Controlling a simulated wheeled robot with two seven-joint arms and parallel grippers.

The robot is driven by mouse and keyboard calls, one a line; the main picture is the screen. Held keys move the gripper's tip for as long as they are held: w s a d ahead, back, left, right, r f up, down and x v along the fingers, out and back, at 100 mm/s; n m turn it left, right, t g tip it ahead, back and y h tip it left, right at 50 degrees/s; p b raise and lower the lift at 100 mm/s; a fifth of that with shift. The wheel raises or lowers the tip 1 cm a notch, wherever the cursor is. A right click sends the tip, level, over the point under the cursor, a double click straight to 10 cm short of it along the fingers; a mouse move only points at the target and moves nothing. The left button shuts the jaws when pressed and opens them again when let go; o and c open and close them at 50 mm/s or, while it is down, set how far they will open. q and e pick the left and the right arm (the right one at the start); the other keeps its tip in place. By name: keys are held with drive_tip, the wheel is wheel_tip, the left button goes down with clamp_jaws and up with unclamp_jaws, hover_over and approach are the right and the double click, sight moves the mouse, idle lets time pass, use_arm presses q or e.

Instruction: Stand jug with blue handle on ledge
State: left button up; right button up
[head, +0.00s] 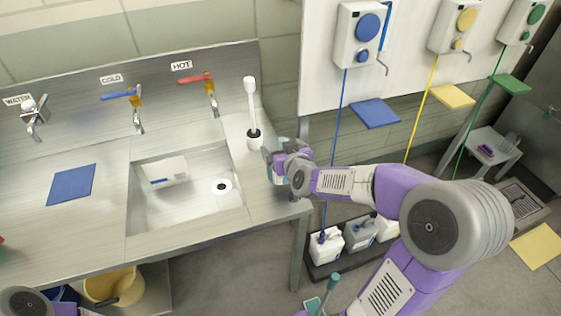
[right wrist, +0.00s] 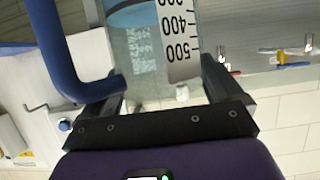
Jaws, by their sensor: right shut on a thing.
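A clear measuring jug (right wrist: 143,52) with a blue handle (right wrist: 62,50) and a printed scale fills the middle of the right wrist view. My right gripper (right wrist: 165,85) is shut on the jug's body, a finger on each side, with the handle beside the left finger. In the head view my right gripper (head: 278,160) is at the right end of the steel sink counter (head: 215,232). Only a small pale part of the jug (head: 273,174) shows there, mostly hidden by the gripper. I cannot tell whether its base touches the counter. My left gripper is out of view.
A white brush in a holder (head: 254,138) stands just behind my right gripper. The sink basin (head: 180,209) is to its left. Blue (head: 375,113), yellow (head: 452,96) and green (head: 510,84) flat panels sit under the wall dispensers. A blue cloth (head: 71,185) lies on the counter.

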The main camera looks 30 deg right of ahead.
drive_tip(key=shift+f+b, duration=0.6)
drive_tip(key=shift+f, duration=1.3)
drive_tip(key=shift+f, duration=0.2)
drive_tip(key=o, duration=1.7)
drive_tip(key=shift+c, duration=0.2)
drive_tip(key=shift+r, duration=0.1)
